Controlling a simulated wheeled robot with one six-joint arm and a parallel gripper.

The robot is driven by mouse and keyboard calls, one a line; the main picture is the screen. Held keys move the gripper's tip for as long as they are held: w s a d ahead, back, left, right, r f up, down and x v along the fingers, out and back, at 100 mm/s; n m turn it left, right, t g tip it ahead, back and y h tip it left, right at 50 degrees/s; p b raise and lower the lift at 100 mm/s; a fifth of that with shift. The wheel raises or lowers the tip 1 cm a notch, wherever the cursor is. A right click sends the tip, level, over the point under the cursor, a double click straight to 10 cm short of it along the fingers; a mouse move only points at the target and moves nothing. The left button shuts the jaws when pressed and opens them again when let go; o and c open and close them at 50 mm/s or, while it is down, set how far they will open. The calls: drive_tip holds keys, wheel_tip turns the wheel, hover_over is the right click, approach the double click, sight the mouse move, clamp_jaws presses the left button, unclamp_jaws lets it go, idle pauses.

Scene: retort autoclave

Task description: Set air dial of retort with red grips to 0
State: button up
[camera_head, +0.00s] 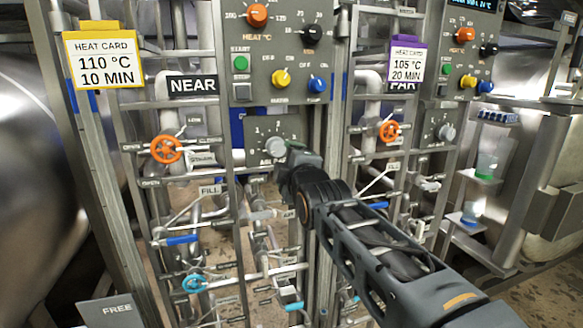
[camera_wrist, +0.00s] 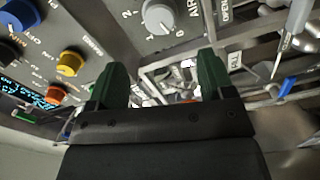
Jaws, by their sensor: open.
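The near air dial is a grey round knob (camera_head: 276,145) on a grey plate under the NEAR control panel. In the wrist view the knob (camera_wrist: 158,17) shows at the top, with printed numbers around it and AIR beside it. Its exact setting is unclear. My gripper (camera_head: 296,158) is just right of and below the dial, apart from it. In the wrist view its two green fingers (camera_wrist: 162,68) are spread with nothing between them. A second air dial (camera_head: 442,131) sits under the FAR panel. I cannot make out red grips on either retort.
Orange wheels (camera_head: 166,149) and (camera_head: 389,131), a blue wheel (camera_head: 194,284) and pipes crowd the frames. Start, heat, yellow and blue knobs (camera_head: 317,85) sit above the near dial. Heat cards (camera_head: 103,60) and (camera_head: 406,64) hang on the posts. A rack with a bottle (camera_head: 489,160) stands right.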

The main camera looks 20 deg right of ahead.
drive_tip(key=shift+s, duration=0.95)
